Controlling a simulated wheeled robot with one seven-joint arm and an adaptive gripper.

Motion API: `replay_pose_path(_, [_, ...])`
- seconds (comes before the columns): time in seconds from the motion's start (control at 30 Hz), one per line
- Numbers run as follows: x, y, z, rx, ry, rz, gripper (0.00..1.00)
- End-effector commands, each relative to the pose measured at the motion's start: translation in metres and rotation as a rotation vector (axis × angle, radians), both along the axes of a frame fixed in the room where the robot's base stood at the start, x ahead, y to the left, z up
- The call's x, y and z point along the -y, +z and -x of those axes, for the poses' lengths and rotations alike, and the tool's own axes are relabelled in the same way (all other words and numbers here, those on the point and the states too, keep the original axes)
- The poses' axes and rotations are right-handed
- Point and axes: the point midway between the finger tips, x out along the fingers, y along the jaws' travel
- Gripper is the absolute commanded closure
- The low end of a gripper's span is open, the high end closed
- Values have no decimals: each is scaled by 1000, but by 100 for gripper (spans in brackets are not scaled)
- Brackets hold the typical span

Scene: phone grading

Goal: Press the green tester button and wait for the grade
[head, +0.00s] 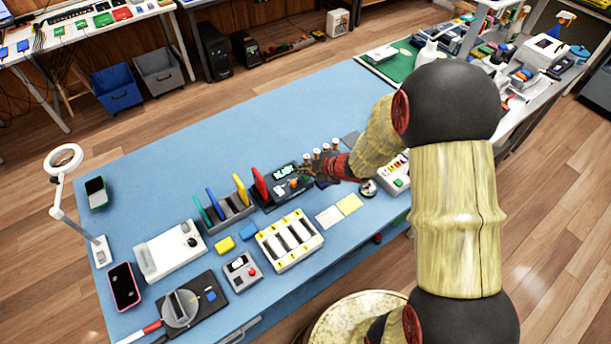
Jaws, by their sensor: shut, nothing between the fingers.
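The tester (268,205) is a dark box on the blue table with a small lit display (284,171) showing greenish characters too small to read. I cannot make out the green button; the fingers cover part of that end.
Left of the tester stands a grey rack (231,212) with coloured upright slabs. A white tray of cylinders (289,240) lies in front. A pale box with coloured buttons (396,180) stands to the right, beside my arm. Phones, a magnifier lamp (64,180) and tools fill the left end.

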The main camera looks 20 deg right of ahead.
Motion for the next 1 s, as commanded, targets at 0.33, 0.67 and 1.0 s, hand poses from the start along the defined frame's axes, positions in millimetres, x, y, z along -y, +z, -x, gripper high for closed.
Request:
replay_pose_path(0.33, [0, 0, 0, 0, 0, 0, 100])
replay_pose_path(0.67, [0, 0, 0, 0, 0, 0, 100])
replay_pose_path(1.0, [0, -9, 0, 0, 0, 0, 100])
